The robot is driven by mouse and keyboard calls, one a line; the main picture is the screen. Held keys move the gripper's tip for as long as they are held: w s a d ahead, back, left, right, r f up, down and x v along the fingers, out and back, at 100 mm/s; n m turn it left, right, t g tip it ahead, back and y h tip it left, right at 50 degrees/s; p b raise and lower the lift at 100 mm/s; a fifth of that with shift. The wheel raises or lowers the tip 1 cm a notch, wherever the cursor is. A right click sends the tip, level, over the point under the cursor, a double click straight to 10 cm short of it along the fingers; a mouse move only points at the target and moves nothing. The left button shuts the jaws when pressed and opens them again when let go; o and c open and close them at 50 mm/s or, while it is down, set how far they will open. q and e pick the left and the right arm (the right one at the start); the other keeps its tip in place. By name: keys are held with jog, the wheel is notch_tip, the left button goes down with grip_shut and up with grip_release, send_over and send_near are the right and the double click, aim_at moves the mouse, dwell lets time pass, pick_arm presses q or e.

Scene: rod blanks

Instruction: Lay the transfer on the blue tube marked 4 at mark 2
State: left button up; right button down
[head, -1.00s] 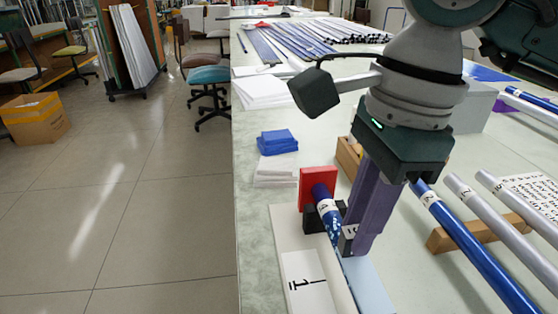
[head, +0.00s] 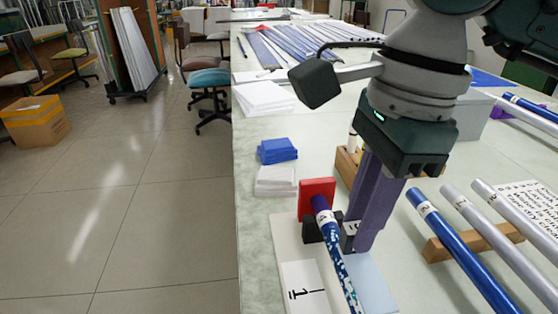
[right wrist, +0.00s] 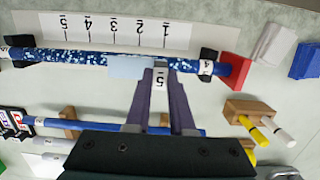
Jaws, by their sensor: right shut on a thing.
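The blue tube (head: 333,240) lies along a white mark card (head: 285,245), its dark blue end near a red block (head: 318,188). White speckles cover much of it, and a white label band is near that end. It also shows in the right wrist view (right wrist: 80,57), beside marks 1 to 5. My right gripper (head: 358,238), with purple fingers, is shut beside the tube; a white tag reading 5 (right wrist: 160,78) shows at its fingertips. The pale blue transfer sheet (right wrist: 131,67) extends from the fingertips, overlapping the tube near marks 2 and 3. Contact is unclear. My left gripper is out of view.
Black supports (right wrist: 208,60) hold the tube. At right, another blue tube (head: 460,250) and grey tubes lie on a wooden rack (head: 440,248). A wooden holder (head: 347,165) stands behind my fingers. Blue and white stacks (head: 277,150) lie near the table's left edge.

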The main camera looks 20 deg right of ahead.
jog(key=shift+r+p, duration=1.35)
jog(key=shift+r, duration=0.8)
